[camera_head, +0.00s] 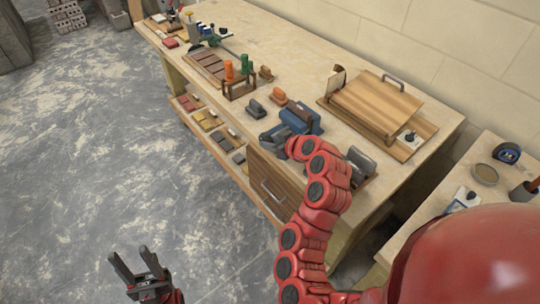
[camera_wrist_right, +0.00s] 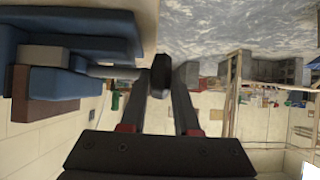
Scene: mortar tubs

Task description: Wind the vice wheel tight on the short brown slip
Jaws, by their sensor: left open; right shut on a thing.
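The blue vice (camera_head: 303,117) stands near the bench's front edge; it also fills the left of the right wrist view (camera_wrist_right: 95,28). There, a reddish-brown slip (camera_wrist_right: 20,80) and a duller brown block (camera_wrist_right: 42,56) show at the blue jaws; I cannot tell how firmly they are gripped. A grey spindle (camera_wrist_right: 112,72) runs to the dark vice wheel (camera_wrist_right: 160,76), seen edge-on. My right gripper (camera_head: 274,134) is shut on this wheel, one finger on each side. My left gripper (camera_head: 140,268) is open and empty, low over the floor, away from the bench.
The wooden bench (camera_head: 440,122) carries grey and orange blocks (camera_head: 279,97) beside the vice, a rack with orange and green pieces (camera_head: 238,88) and a wooden board with a handle (camera_head: 375,100). A side table (camera_head: 430,232) stands at right. Open floor lies at left.

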